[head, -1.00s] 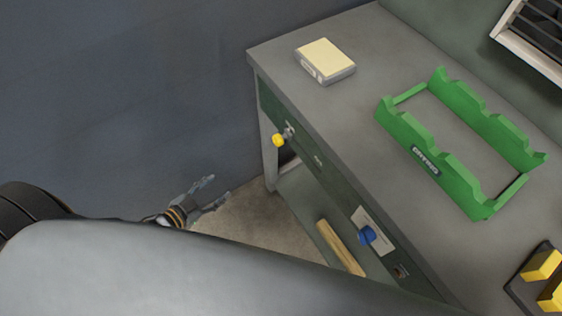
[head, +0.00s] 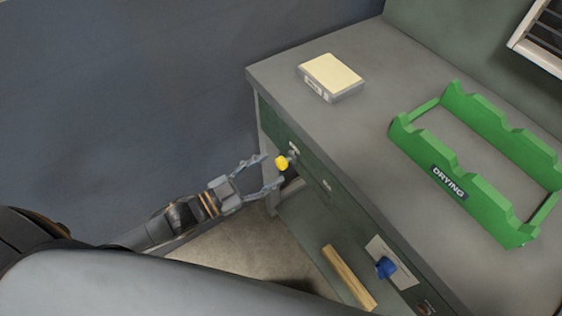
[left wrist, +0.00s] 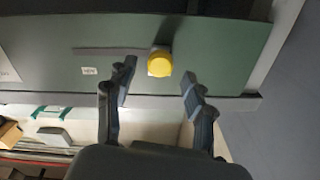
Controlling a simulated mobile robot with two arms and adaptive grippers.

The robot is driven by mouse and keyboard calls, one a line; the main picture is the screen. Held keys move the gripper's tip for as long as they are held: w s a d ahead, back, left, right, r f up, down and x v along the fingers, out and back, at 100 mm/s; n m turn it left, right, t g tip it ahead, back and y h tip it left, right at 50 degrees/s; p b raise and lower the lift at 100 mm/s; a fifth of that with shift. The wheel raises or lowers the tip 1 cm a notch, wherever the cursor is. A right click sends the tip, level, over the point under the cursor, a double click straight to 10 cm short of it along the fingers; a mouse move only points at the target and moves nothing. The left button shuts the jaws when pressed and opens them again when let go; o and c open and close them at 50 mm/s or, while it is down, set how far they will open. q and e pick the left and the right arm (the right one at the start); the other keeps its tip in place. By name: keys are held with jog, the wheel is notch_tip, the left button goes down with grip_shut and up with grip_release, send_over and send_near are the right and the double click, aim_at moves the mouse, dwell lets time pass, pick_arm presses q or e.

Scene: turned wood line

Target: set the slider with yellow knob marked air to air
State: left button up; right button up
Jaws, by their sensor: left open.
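The slider's yellow knob (head: 282,162) sticks out from the green front panel of the workbench, near its far left corner. In the left wrist view the yellow knob (left wrist: 159,63) sits at the right end of a dark horizontal slot (left wrist: 105,50). A small white label (left wrist: 89,71) is below the slot; its text is too small to read surely. My left gripper (head: 272,171) is open in front of the panel. In the left wrist view its fingertips (left wrist: 157,76) stand on either side of the knob, apart from it. My right gripper is not in view.
A blue knob (head: 386,267) on a pale plate is farther along the same panel. On the bench top (head: 345,135) are a green rack marked DRYING (head: 447,181) and a yellow-topped box (head: 331,76). A wooden bar (head: 348,278) lies below the bench top.

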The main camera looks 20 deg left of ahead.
aim_at(278, 165)
pick_arm(q)
jog(key=shift+x, duration=2.2)
grip_shut()
